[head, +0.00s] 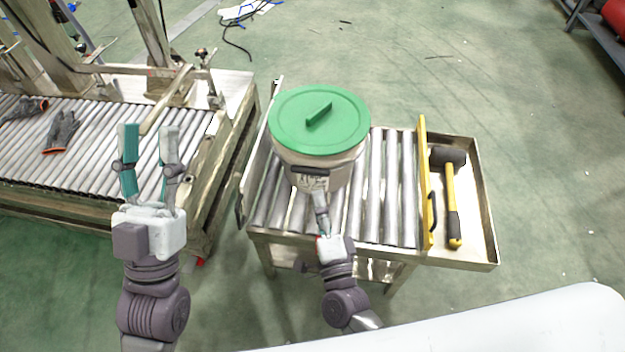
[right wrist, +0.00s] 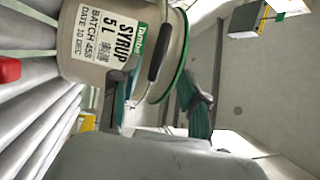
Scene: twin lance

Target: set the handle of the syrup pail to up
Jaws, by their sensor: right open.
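The syrup pail (head: 335,178) is beige with a green lid (head: 290,110) and stands upright on the roller stand. Its label reads SYRUP in the right wrist view, where the pail (right wrist: 85,20) appears turned on its side. The handle's dark grip (right wrist: 160,52) lies low against the pail's front, below the lid rim; it also shows in the head view (head: 309,170). My right gripper (head: 320,203) is open in front of the pail, its fingers (right wrist: 158,102) to either side of the grip's line. Contact cannot be told. My left gripper (head: 149,130) is open and empty, left of the stand.
The roller stand (head: 399,200) has a yellow rail (head: 426,180) on its right, with a mallet (head: 451,200) in a side tray (head: 480,220). A larger roller conveyor (head: 95,150) with gloves (head: 61,131) stands at left. Rollers right of the pail are clear.

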